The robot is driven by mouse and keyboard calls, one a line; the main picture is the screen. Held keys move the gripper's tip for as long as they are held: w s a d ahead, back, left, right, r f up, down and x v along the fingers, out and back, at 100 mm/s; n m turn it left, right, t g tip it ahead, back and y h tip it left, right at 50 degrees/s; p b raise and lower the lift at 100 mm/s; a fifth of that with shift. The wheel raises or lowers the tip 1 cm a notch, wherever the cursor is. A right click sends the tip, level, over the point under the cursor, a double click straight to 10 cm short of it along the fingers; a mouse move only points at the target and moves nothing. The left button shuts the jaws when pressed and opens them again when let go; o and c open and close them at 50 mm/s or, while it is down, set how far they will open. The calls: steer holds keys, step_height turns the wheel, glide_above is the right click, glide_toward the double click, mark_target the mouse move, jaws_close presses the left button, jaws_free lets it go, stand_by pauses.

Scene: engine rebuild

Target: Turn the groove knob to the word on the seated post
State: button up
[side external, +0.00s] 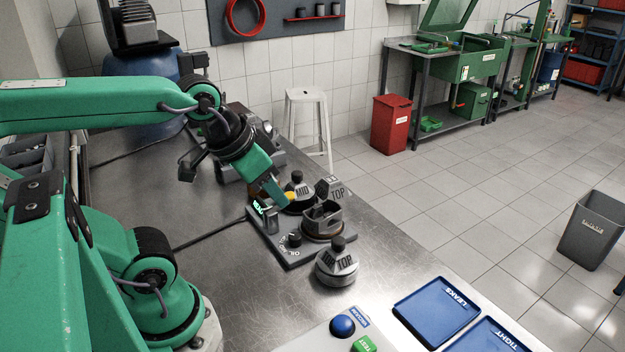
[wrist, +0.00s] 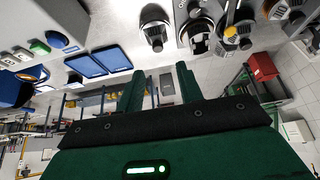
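A grey fixture plate (side external: 300,258) sits on the steel bench, with a lit green display at its left. A small dark knob (side external: 293,240) with white lettering around it stands on its near side; I take it to be the groove knob, its setting too small to read. A grey slotted part (side external: 322,220) sits in a round seat on the plate; I cannot read a word on it. My gripper (side external: 283,198) is above the plate's far left edge, apart from the knob. In the wrist view my gripper (wrist: 160,82) has its fingers apart with nothing between them.
Black-knobbed grey pieces stand around the plate: one marked MID (side external: 302,193), one marked TOP (side external: 335,190), and one in front (side external: 338,264). A yellow tip (side external: 290,197) shows beside my gripper. Blue trays (side external: 438,310) and a button box (side external: 342,327) lie at the front.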

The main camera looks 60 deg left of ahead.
steer(key=o, duration=0.3)
steer(key=m+g, duration=0.2)
steer(key=g, duration=0.3)
glide_toward(295, 235)
steer(key=shift+w+d, duration=0.15)
steer(key=shift+d, duration=0.1)
steer(key=shift+w+a+f+g, duration=0.15)
steer(key=shift+a+f+g, duration=0.25)
steer(key=shift+f, duration=0.3)
steer(key=shift+f, duration=0.1)
steer(key=shift+d+f, duration=0.15)
steer(key=shift+f, duration=3.65)
steer(key=shift+c, duration=0.3)
